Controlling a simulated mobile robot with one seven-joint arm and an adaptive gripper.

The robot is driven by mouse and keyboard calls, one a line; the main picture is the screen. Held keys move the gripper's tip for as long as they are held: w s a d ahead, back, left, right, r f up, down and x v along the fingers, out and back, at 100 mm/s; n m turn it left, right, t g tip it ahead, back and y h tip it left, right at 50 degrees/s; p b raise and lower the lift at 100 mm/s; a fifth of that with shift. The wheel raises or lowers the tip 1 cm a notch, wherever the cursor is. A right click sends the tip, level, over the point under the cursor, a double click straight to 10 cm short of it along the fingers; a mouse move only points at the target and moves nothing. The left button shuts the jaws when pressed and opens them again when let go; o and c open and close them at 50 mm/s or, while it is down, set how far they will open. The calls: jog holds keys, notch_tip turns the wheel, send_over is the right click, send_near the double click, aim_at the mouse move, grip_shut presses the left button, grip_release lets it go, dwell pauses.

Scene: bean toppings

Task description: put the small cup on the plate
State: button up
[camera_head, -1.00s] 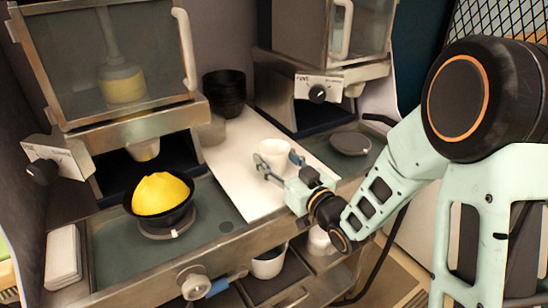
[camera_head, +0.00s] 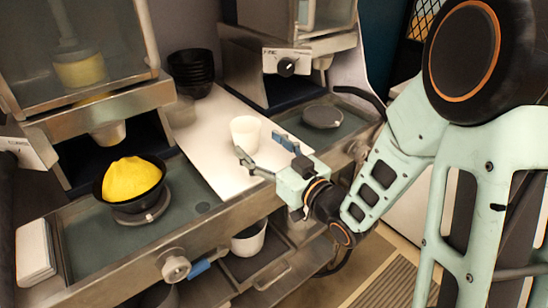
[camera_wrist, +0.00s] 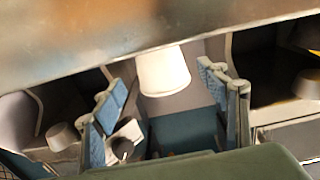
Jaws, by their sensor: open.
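The small white cup (camera_head: 245,132) stands upright on the white board between the two machines. In the wrist view the cup (camera_wrist: 163,72) shows between my spread fingers, past their tips. My gripper (camera_head: 259,146) is open and empty in front of the cup, a little to its lower right in the head view. Its two blue-padded fingers also show in the wrist view (camera_wrist: 165,95). A round dark grey plate (camera_head: 322,116) lies on the right machine's tray. A similar grey disc (camera_head: 143,212) sits under the black bowl at left.
The black bowl (camera_head: 103,190) holds a yellow heap (camera_head: 131,178). Stacked black bowls (camera_head: 190,72) and a clear cup stand at the back of the white board (camera_head: 215,150). The right machine's steel body (camera_head: 290,45) overhangs its tray. Another white container (camera_head: 248,238) is on the shelf below.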

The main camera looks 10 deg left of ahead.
aim_at(255, 139)
jog(key=shift+s+d+r+p, duration=0.25)
jog(key=shift+d+p, duration=0.05)
jog(key=shift+p, duration=0.4)
jog(key=shift+s+d+f+p, duration=0.1)
jog(key=shift+d+p, duration=0.05)
jog(key=shift+p, duration=0.35)
jog(key=shift+p+v, duration=0.8)
jog(key=shift+p, duration=0.25)
jog(key=shift+s+d+p, duration=0.1)
jog(key=shift+d+p, duration=0.05)
jog(key=shift+p, duration=0.85)
jog(key=shift+p, duration=0.5)
